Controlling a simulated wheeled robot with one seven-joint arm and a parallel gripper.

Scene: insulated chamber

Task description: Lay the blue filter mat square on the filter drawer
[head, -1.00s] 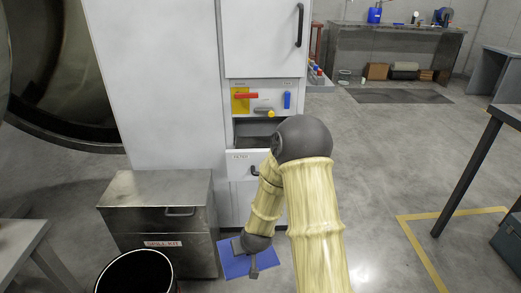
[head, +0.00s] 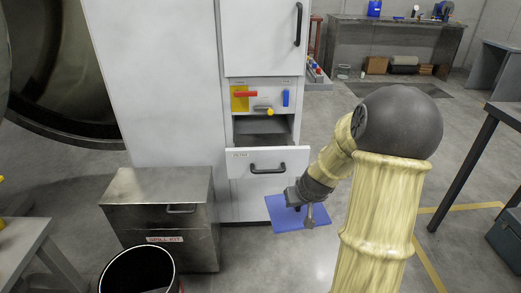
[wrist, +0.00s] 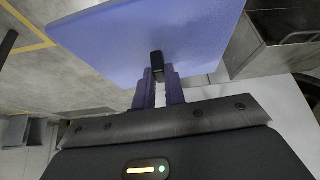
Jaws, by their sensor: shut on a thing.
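The blue filter mat (head: 285,219) is a flat rectangular sheet in the head view. My gripper (head: 308,208) is shut on its right part and holds it in the air, in front of and below the filter drawer. The filter drawer (head: 238,165) has a white front with a black handle and stands pulled out of the white cabinet. Its opening shows dark above the front; the mat is apart from it.
A panel with a red lever (head: 245,94) and a yellow-tipped lever is above the drawer. A steel spill kit box (head: 135,215) and a black bin (head: 138,250) stand at the left. A table (head: 507,113) is at the right. Floor between is clear.

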